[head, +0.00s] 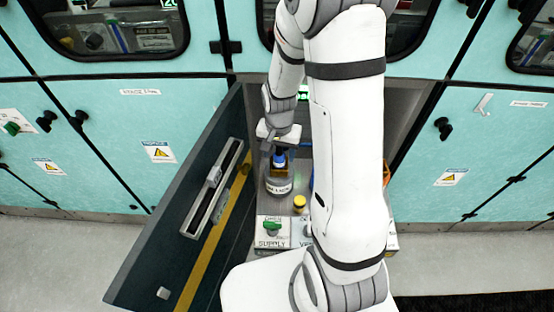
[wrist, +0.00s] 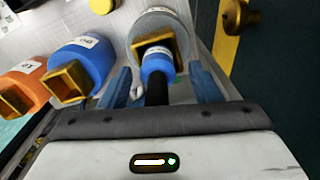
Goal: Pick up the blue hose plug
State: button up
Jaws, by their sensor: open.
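The blue hose plug (wrist: 157,62) has a blue body with a black section towards my gripper, and it lies between the fingers in the wrist view. It also shows as a small blue piece under my gripper in the head view (head: 279,160). It is at the brass square opening of a grey port (wrist: 148,22); whether it is seated in it I cannot tell. My gripper (wrist: 162,87) is open, with one blue finger on each side of the plug. In the head view my gripper (head: 279,148) is above the grey port (head: 278,186), partly hidden.
A blue port (wrist: 88,52) and an orange port (wrist: 30,72), both with brass square openings, stand left of the plug. An open dark door (head: 160,245) is left of my arm. A green valve (head: 271,228) and a yellow knob (head: 299,202) are nearer the front.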

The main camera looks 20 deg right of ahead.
jog(key=shift+f, duration=0.8)
jog(key=c, duration=1.1)
jog(key=shift+c, duration=0.2)
